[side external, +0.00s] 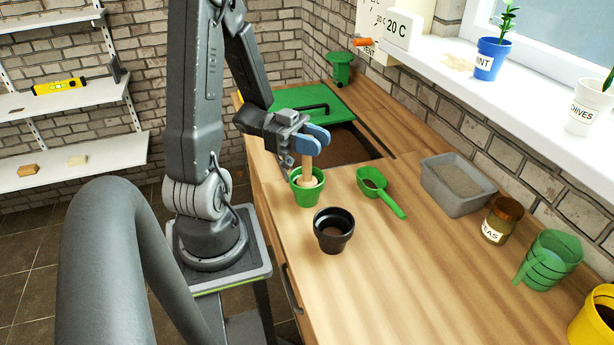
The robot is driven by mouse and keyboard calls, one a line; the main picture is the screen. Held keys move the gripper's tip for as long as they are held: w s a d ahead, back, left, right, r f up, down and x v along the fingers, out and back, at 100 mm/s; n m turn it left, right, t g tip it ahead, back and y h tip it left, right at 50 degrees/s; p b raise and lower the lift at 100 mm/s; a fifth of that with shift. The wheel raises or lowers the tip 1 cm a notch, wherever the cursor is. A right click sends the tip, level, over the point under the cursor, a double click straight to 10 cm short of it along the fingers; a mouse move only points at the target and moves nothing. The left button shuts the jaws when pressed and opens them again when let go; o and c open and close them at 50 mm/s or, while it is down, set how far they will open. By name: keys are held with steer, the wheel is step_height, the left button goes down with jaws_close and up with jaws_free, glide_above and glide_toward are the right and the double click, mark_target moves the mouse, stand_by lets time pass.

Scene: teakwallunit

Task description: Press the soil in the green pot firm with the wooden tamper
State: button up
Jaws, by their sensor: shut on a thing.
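The green pot (307,193) stands upright on the wooden worktop, close to its left edge. My gripper (312,143) is above the pot and shut on the wooden tamper (307,170). The tamper is about upright, with its lower end inside the pot's rim. A pale round part shows inside the pot around the tamper's lower end; I cannot tell whether it is the tamper's foot. The soil in the pot is hidden, so I cannot tell whether the tamper touches it.
A black pot (333,232) stands just in front of the green pot, and a green scoop (385,196) lies to its right. Behind is a sunken soil bin with a green lid (290,108). A grey tray (452,200) and a jar (500,222) stand by the wall.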

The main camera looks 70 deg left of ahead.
steer(key=shift+r, duration=0.95)
step_height(320, 180, up, 7)
steer(key=shift+f, duration=0.15)
stand_by(0.5)
